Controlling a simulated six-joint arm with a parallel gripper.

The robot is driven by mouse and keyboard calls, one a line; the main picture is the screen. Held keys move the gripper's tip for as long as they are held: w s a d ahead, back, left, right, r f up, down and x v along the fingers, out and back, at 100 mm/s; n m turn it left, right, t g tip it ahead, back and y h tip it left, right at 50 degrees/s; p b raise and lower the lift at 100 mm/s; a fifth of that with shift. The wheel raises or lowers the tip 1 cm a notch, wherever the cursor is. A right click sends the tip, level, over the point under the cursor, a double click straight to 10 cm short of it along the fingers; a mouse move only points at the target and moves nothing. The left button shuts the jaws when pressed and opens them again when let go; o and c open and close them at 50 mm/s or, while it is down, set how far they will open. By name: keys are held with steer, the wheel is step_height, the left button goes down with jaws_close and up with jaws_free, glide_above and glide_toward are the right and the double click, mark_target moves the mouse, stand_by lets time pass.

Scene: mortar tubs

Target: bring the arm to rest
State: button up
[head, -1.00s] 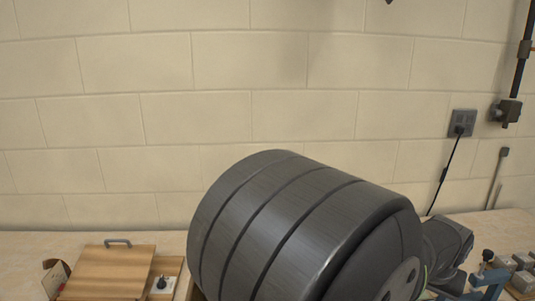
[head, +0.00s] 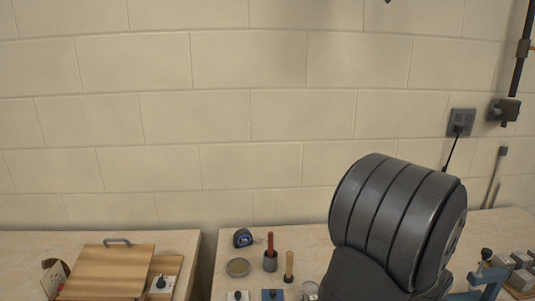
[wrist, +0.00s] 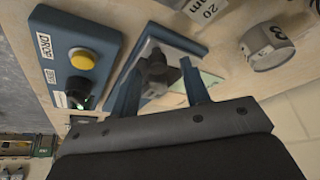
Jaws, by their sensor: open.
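My gripper (wrist: 162,82) shows in the wrist view with its two blue fingers apart. I see nothing held between them. A grey fitting on a blue-edged plate (wrist: 185,45) lies beyond the fingers; I cannot tell how far it is from them. My gripper does not show in the head view. There, my large dark arm link fills the lower right and hides part of the bench behind it.
The right bench (head: 220,240) holds a blue tape measure (head: 242,238), a round tin (head: 238,267), a red-handled tool (head: 270,245) and a wooden-handled tool (head: 289,264). A wooden lid (head: 105,270) is on the left bench. A DROP panel (wrist: 100,40) has a yellow button.

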steer(key=d, duration=0.1)
steer(key=d+f, duration=0.1)
steer(key=d, duration=0.2)
steer(key=shift+w+f, duration=0.25)
steer(key=shift+f, duration=0.05)
steer(key=shift+d, duration=0.7)
